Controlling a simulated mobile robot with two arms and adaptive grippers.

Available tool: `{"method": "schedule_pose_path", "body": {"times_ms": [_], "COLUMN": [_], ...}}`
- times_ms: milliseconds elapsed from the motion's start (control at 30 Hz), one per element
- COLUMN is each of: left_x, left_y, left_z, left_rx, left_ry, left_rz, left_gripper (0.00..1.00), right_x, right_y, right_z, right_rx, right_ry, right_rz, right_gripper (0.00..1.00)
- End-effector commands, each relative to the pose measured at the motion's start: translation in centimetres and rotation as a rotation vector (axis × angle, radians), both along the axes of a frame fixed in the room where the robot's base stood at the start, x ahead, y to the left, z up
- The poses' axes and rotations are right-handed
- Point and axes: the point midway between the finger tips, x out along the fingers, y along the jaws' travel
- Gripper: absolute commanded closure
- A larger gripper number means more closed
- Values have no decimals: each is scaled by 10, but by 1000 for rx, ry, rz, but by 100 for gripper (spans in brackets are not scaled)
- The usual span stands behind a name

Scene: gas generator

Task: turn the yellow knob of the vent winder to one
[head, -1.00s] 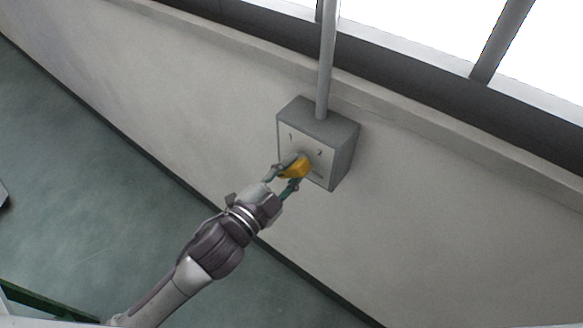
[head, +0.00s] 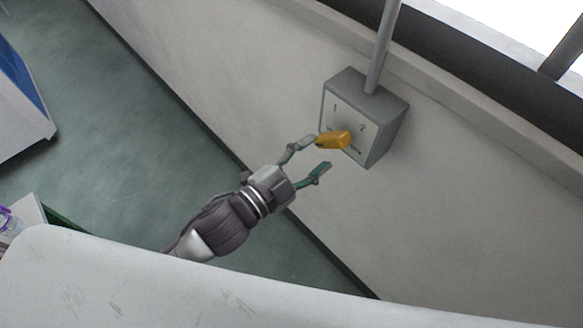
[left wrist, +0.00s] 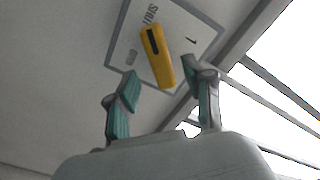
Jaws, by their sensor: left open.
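The vent winder is a grey box (head: 389,112) on the wall, with a light front plate bearing "1", "2" and small lettering. Its yellow knob (head: 336,140) sticks out of the plate and has a black mark at one end. My left gripper (head: 320,154) is open and empty, just short of the knob, with a small gap visible in the wrist view (left wrist: 160,80). My right gripper is not in view.
A grey pipe (head: 382,45) rises from the box top beside the window frame. The pale wall (head: 250,85) around the box is bare. The green floor (head: 120,110) is open at left, with a white and blue cabinet (head: 22,95) at the far left.

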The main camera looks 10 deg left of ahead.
Motion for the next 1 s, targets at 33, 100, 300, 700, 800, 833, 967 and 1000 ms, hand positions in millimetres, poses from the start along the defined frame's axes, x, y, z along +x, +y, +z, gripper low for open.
{"method": "schedule_pose_path", "body": {"times_ms": [33, 100, 300, 700, 800, 833, 967, 1000], "left_x": [-11, -22, -45, -54, -54, -54, -54, -54], "left_y": [7, 16, 33, 40, 40, 40, 40, 40], "left_z": [-2, -2, -1, 0, 0, 0, 0, 0], "left_rx": [3, 2, 1, 1, 1, 1, 1, 1], "left_ry": [6, 6, 3, -1, -1, -1, -1, -1], "left_rz": [1, 0, 1, 0, 0, 0, 0, 0], "left_gripper": [48, 48, 48, 48, 48, 48, 48, 48], "right_x": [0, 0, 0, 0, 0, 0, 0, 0], "right_y": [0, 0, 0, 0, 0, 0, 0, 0], "right_z": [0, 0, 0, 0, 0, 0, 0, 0], "right_rx": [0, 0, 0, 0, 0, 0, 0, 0], "right_ry": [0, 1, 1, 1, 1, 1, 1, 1], "right_rz": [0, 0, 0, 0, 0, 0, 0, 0], "right_gripper": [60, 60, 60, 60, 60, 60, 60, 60]}}
